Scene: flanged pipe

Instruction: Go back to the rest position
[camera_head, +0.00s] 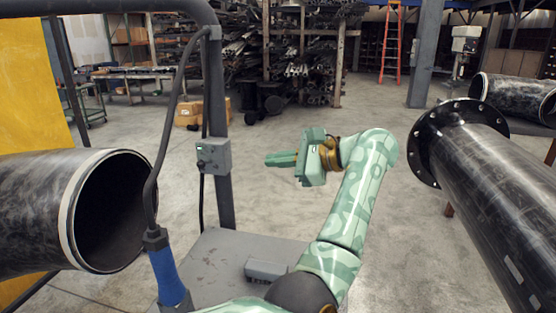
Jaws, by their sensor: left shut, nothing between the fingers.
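My left gripper (268,159) is in the middle of the view, at the end of my pale green patterned arm. Its fingers point left and are shut with nothing between them. It is held in the air, apart from both pipes. A dark pipe with a black flange (423,150) full of bolt holes lies at the right. Another dark pipe with a pale band at its open end (69,215) comes in from the left. My right gripper is not in view.
A dark post (217,130) carries a grey switch box (213,156). A black cable runs down to a blue handle (168,278). A grey plate (215,262) lies low in front. Another pipe (510,95) is at far right. Open concrete floor lies beyond; racks and an orange ladder (391,45) stand behind.

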